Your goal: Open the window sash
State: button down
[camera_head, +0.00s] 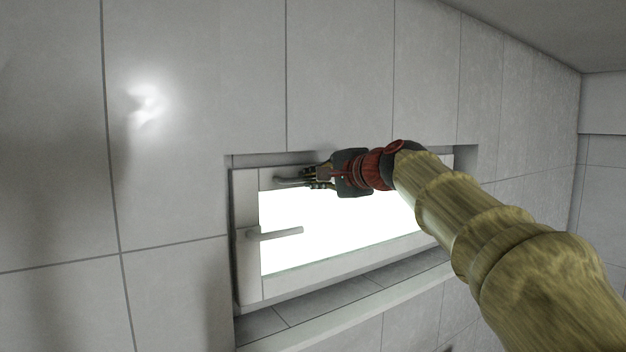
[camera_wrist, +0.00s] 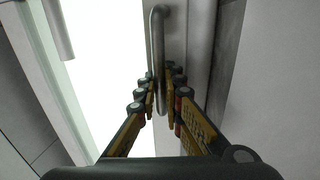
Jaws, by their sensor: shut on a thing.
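The window sash (camera_head: 350,264) has a pale frame around a bright white pane and sits in a recess in the tiled wall. I cannot tell whether it stands slightly out of its frame. A grey bent handle (camera_head: 287,181) is on its top rail. My gripper (camera_head: 308,178) reaches it from the right and is shut on its free end. In the wrist view, the handle (camera_wrist: 157,40) runs down between the fingertips (camera_wrist: 162,75), one finger on each side. A second lever handle (camera_head: 275,234) on the left stile is free and points right.
A tiled sill (camera_head: 345,292) lies below the sash. Grey tiled wall (camera_head: 180,190) surrounds the recess, with its edges close around the frame. My arm crosses the right side and hides the sash's upper right part. Space left of the gripper is clear.

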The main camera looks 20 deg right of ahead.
jog(key=shift+f+b, duration=0.15)
jog(key=shift+b, duration=0.15)
jog(key=shift+s+d+f+b, duration=0.15)
jog(key=shift+s+f+b, duration=0.2)
jog(key=shift+b, duration=0.7)
jog(key=s+d+f+t+b, duration=0.1)
jog(key=s+d+t+b, duration=0.1)
jog(key=s+b, duration=0.4)
jog(key=b, duration=0.5)
jog(key=shift+s+f+y+b, duration=0.25)
jog(key=shift+f+y+b, duration=0.15)
jog(key=c, duration=2)
grip_release()
jog(key=v, duration=1.2)
